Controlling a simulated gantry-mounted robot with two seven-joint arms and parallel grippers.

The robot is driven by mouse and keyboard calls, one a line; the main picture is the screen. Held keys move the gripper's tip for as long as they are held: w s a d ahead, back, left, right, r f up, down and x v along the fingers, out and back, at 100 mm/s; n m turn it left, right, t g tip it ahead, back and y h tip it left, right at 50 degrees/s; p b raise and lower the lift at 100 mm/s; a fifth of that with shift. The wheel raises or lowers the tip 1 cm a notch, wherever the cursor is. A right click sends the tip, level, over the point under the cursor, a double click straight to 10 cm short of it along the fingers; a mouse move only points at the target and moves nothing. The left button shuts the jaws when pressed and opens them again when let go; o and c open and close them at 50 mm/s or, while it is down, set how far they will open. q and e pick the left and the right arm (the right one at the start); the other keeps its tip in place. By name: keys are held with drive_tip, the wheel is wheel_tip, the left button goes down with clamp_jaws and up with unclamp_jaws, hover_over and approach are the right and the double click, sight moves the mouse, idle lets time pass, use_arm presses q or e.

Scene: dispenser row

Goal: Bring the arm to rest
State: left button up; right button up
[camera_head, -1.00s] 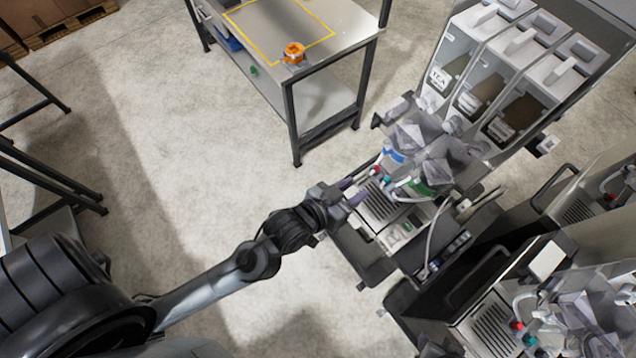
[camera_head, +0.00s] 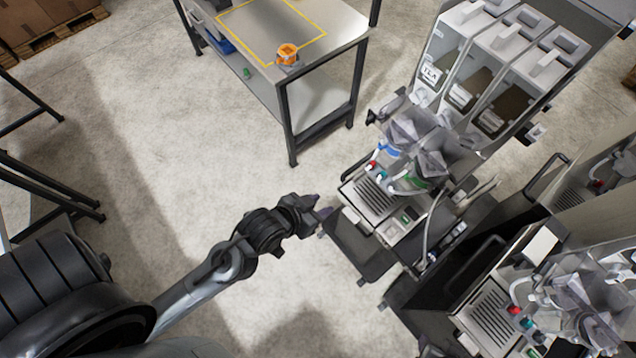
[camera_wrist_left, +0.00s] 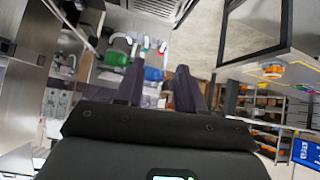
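My left arm reaches in from the lower left in the head view, with my left gripper (camera_head: 322,214) at its end. The gripper hangs just left of the front of the nearest dispenser (camera_head: 425,165), apart from its drip tray (camera_head: 372,194). In the left wrist view the two dark fingers of my left gripper (camera_wrist_left: 158,88) stand apart with nothing between them. A green part (camera_wrist_left: 152,74) and a white spout of the dispenser show beyond the fingers. My right gripper is in neither view.
A steel table (camera_head: 335,30) with a yellow outline and an orange object (camera_head: 287,53) stands at the top. A second dispenser (camera_head: 500,310) is at the lower right. Dark frames stand at the left. The concrete floor (camera_head: 200,130) between is clear.

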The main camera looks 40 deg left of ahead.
use_arm(q)
drive_tip(key=s+a+f+g, duration=0.1)
drive_tip(key=s+a+g, duration=0.1)
drive_tip(key=s, duration=0.2)
drive_tip(key=s+a+g+y, duration=0.1)
drive_tip(key=s+a+g, duration=0.1)
drive_tip(key=s, duration=0.3)
drive_tip(key=shift+s+a+f+m+g, duration=0.25)
drive_tip(key=shift+f+m+g, duration=0.15)
drive_tip(key=shift+g, duration=0.4)
